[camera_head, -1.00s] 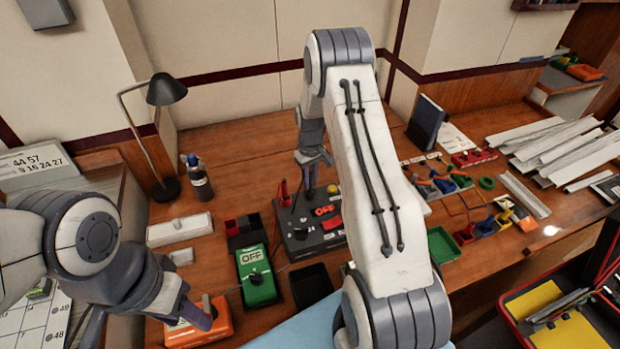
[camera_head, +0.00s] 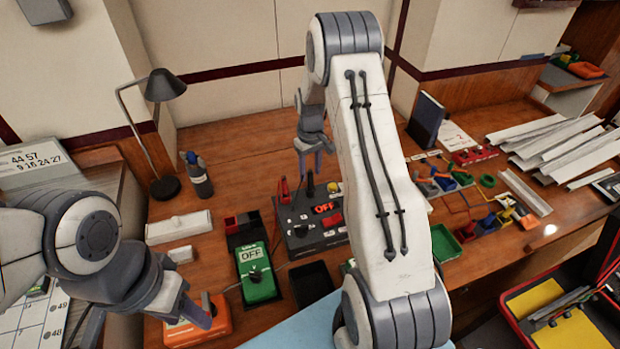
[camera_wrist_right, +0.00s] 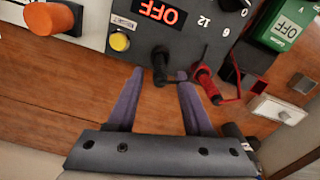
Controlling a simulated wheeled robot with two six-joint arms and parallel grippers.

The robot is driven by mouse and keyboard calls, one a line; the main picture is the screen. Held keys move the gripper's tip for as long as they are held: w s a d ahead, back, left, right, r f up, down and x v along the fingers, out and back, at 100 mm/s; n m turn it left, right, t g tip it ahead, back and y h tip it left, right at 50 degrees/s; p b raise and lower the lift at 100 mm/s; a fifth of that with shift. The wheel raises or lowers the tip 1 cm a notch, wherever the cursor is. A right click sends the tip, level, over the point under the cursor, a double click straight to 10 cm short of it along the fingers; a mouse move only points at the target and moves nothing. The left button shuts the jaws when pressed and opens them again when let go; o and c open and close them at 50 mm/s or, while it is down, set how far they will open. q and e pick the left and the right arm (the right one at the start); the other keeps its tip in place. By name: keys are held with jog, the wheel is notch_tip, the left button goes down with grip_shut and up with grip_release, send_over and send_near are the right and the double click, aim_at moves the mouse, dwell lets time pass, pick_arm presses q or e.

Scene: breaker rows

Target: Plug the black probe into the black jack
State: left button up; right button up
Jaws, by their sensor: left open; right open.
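The black probe (camera_head: 310,185) stands upright at the back left of the dark console (camera_head: 300,237). It also shows in the right wrist view (camera_wrist_right: 160,62). Its lower end meets the console's face, but the black jack itself cannot be made out under it. The red probe (camera_head: 284,190) stands just left of it in the head view. My right gripper (camera_head: 318,162) is open and empty, above and behind the black probe. In the right wrist view its fingertips lie either side of the probe, apart from it. My left gripper (camera_head: 200,313) is open over the orange device.
A green meter reading OFF (camera_head: 258,272) lies left of the console, with the orange device (camera_head: 222,322) in front. A bottle (camera_head: 199,180) and lamp (camera_head: 165,130) stand at the back left. Behind the console the bench is clear.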

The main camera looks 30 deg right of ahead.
notch_tip(320, 180, up, 9)
jog(key=shift+f+b, duration=0.1)
jog(key=shift+b, duration=0.6)
jog(key=shift+a, duration=0.2)
jog(key=s+a+r+n, duration=0.1)
jog(key=s+a+r, duration=0.25)
jog(key=a, duration=0.65)
jog(key=s+a+r+n, duration=0.25)
jog(key=s+a, duration=0.25)
jog(key=a, duration=0.4)
jog(key=s+a+n, duration=0.1)
jog(key=s+a, duration=0.2)
jog(key=s, duration=0.4)
jog(key=s+a+n, duration=0.1)
jog(key=s+a, duration=0.2)
jog(key=s, duration=0.5)
jog(key=s+a+r+n+y, duration=0.1)
jog(key=s+a, duration=0.2)
jog(key=s, duration=0.5)
jog(key=shift+a, duration=0.3)
jog(key=shift+w+r, duration=0.1)
jog(key=shift+c, duration=0.4)
